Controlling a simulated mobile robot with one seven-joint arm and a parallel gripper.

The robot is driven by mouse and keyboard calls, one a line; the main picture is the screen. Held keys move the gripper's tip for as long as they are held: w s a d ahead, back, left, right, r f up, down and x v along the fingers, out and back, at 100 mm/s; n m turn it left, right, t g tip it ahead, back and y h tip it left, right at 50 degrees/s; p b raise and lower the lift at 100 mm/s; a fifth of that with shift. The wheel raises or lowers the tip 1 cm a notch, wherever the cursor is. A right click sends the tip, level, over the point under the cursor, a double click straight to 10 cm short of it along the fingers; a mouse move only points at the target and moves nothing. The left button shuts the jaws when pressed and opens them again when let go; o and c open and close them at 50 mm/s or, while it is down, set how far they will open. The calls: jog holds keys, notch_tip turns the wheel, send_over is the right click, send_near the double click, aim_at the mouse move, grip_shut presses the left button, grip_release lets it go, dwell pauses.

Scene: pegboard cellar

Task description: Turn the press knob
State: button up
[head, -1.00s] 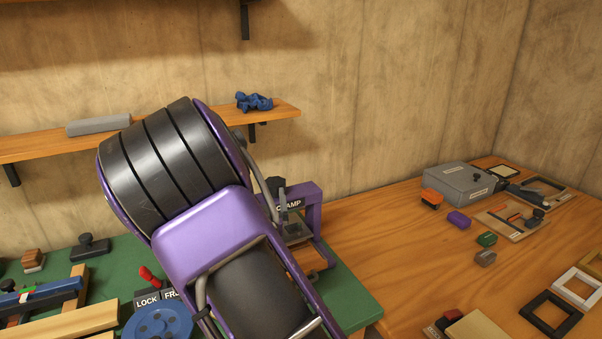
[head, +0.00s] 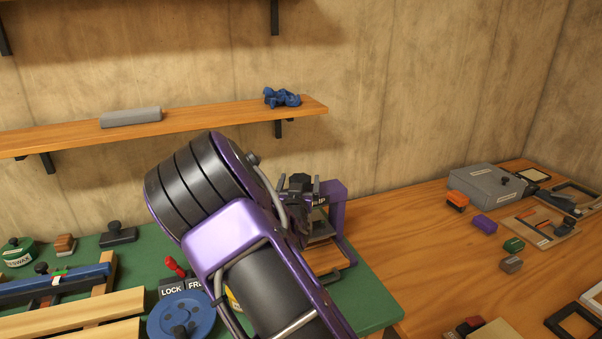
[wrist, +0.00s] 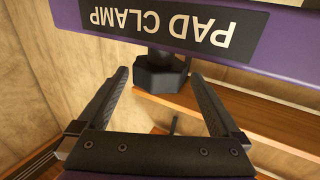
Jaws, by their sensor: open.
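The press is a purple frame (head: 338,202) with a "PAD CLAMP" label, standing on the green mat at its right side. Its label bar fills the top of the wrist view (wrist: 280,40), upside down. The press knob (wrist: 160,74) is black and faceted, on a short stem at that bar. My gripper (wrist: 160,78) is open, one finger on each side of the knob in the picture, with small gaps showing. I cannot tell how deep the knob sits between the fingers. In the head view my gripper (head: 300,184) is at the press top, partly hiding the knob and label.
My arm crosses the middle of the head view. A blue round wheel (head: 184,318) and a red lever (head: 174,266) with LOCK labels are left of it. A wooden shelf (head: 220,112) runs along the wall behind.

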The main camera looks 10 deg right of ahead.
jog(key=shift+x, duration=2.3)
jog(key=c, duration=1.3)
jog(key=shift+o, duration=0.2)
